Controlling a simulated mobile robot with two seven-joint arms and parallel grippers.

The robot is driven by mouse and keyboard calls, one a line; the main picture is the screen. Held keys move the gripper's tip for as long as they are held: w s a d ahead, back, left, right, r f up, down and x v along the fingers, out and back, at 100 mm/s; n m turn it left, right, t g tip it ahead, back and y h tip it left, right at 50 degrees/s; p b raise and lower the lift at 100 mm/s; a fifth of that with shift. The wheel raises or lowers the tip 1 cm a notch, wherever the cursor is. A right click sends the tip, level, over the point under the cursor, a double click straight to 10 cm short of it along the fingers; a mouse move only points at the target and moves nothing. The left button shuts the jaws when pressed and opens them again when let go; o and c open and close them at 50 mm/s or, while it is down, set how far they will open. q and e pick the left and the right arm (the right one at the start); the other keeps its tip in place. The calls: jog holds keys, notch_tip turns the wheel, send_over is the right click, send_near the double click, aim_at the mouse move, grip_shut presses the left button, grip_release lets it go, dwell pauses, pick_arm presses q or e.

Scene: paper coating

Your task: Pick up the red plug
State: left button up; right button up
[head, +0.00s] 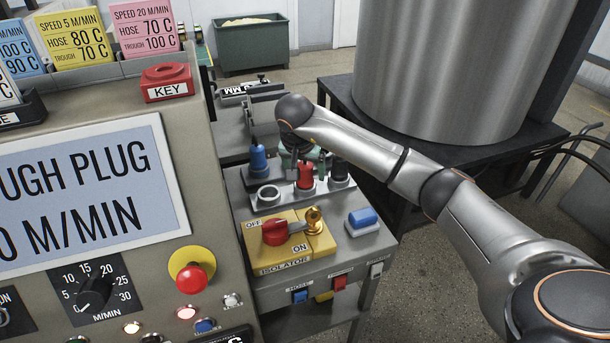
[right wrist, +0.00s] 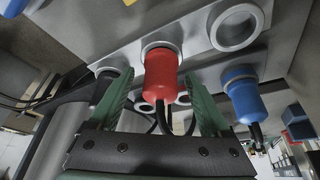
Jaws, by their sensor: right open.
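The red plug (head: 305,175) stands upright in a socket on the small grey side unit in the head view, partly hidden behind my right wrist. In the right wrist view the red plug (right wrist: 161,76) sits in its round socket, with a dark cable at its end. My right gripper (right wrist: 160,92) is open, its two green fingers on either side of the red plug, with a visible gap to each. In the head view my right gripper (head: 298,155) is mostly hidden under the wrist. My left gripper is not in view.
A blue plug (head: 259,160) stands left of the red one, a black plug (head: 340,171) right of it. An empty socket ring (head: 268,194) is in front. The yellow isolator (head: 290,243) with its red switch and a blue button (head: 362,219) lie nearer. A large metal drum (head: 440,70) stands behind my arm.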

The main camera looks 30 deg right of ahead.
grip_shut()
dwell(0.6)
jog(key=shift+r, duration=0.15)
